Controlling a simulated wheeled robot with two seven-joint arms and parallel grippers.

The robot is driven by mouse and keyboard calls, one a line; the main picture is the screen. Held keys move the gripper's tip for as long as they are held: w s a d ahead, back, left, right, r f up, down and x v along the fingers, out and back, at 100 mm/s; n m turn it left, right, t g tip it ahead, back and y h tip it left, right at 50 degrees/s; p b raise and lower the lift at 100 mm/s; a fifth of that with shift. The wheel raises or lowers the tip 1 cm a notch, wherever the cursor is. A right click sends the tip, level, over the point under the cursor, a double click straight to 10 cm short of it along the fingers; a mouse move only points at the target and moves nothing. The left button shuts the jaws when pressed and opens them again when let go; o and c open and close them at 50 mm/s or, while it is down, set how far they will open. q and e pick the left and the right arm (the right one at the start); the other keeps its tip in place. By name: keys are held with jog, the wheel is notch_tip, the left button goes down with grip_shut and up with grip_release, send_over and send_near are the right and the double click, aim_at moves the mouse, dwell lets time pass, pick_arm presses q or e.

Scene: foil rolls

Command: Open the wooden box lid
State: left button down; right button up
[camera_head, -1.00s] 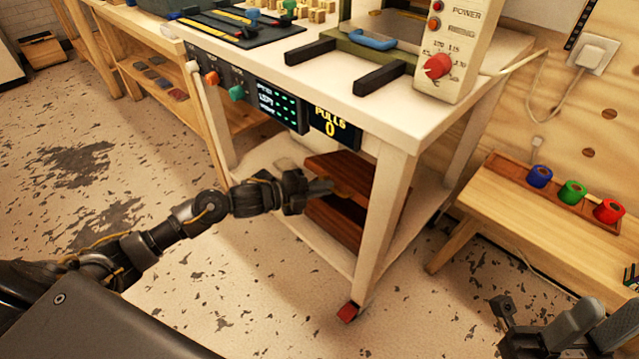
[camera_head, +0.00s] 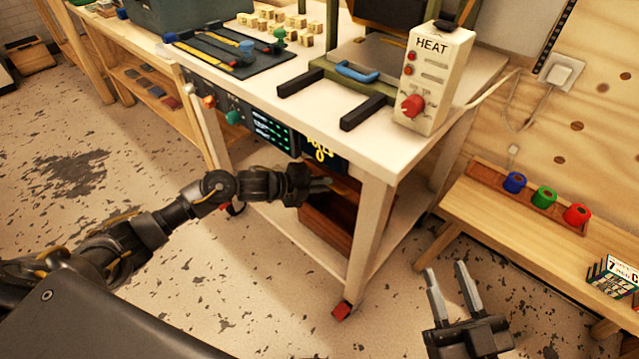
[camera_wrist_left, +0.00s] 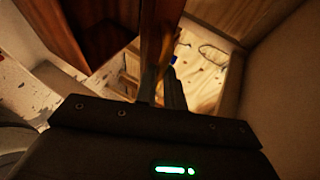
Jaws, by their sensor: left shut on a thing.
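The dark red-brown wooden box (camera_head: 328,222) sits on the lower shelf of the white cart, partly hidden by a cart leg. Its lid (camera_head: 346,186) is raised above the box body, with a dark gap below it. My left gripper (camera_head: 322,186) is at the lid's edge, shut on it. In the left wrist view the lid (camera_wrist_left: 158,30) shows edge-on between the fingers, and the box (camera_wrist_left: 98,38) is at the upper left. My right gripper (camera_head: 450,292) is open and empty at the lower right, apart from the cart.
The white cart's top (camera_head: 408,140) lies over the box, and its front leg (camera_head: 368,240) stands close to the right of my left gripper. A low wooden bench (camera_head: 510,235) with coloured rolls stands at the right. The floor in front is clear.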

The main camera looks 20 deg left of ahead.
pick_arm(q)
jog(key=shift+w+r, duration=0.2)
pick_arm(e)
jog(key=shift+w+d+f+g+h, duration=0.15)
jog(key=shift+f+g+h, duration=0.1)
jog(key=shift+f, duration=0.1)
jog(key=shift+w+d+f+g+h, duration=0.1)
jog(key=shift+d+f+g+h, duration=0.05)
jog(key=shift+f+h, duration=0.2)
jog(key=shift+w+d+f+g+h, duration=0.15)
jog(key=shift+f+g+h, duration=0.05)
jog(key=shift+f, duration=0.2)
pick_arm(q)
jog(key=c, duration=1.5)
grip_release()
jog(key=shift+s, duration=0.15)
